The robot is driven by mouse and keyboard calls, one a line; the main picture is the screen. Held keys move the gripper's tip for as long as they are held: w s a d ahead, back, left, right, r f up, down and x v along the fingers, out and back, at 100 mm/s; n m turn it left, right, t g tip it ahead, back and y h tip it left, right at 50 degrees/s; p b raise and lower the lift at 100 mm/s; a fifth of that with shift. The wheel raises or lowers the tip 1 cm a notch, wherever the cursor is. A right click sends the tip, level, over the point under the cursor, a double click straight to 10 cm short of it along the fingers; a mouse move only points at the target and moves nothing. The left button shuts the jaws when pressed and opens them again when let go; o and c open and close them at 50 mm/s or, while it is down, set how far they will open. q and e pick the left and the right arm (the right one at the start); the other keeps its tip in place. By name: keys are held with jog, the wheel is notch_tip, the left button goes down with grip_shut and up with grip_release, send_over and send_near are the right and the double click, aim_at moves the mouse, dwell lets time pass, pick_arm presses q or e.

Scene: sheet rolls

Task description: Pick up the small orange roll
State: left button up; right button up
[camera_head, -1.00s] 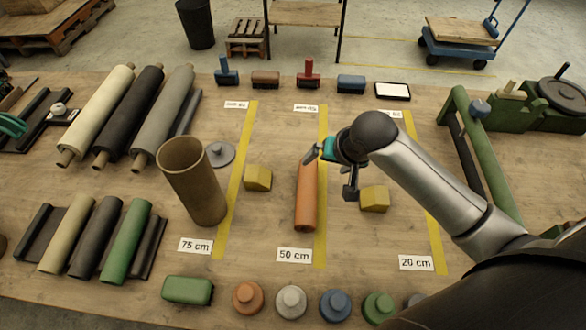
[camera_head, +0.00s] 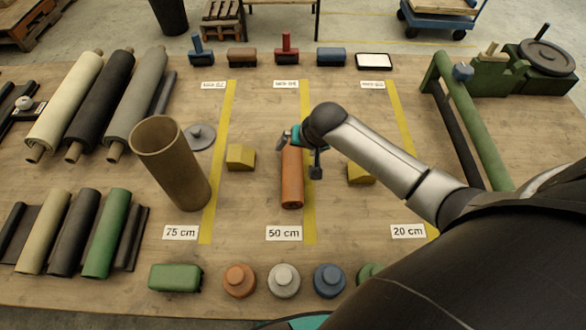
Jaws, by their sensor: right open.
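The small orange roll (camera_head: 292,182) lies on the workbench beside the yellow strip marked 50 cm, its length running away from me. My right gripper (camera_head: 299,154) is over the far part of the roll, with one finger showing on the left and the other on the right. It is open, and the roll's far end is partly hidden by it. I cannot tell whether the fingers touch the roll. My left gripper is not in view.
Yellow blocks (camera_head: 240,157) (camera_head: 360,174) stand left and right of the orange roll. A brown tube (camera_head: 172,165) stands upright farther left. A green frame (camera_head: 474,125) is at right. Several coloured round pieces, including an orange one (camera_head: 239,281), line the front.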

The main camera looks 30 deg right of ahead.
aim_at(296, 152)
jog(key=b+x, duration=0.1)
jog(key=x, duration=0.3)
jog(key=shift+s+f, duration=0.1)
jog(key=shift+s, duration=0.05)
grip_shut()
dwell(0.7)
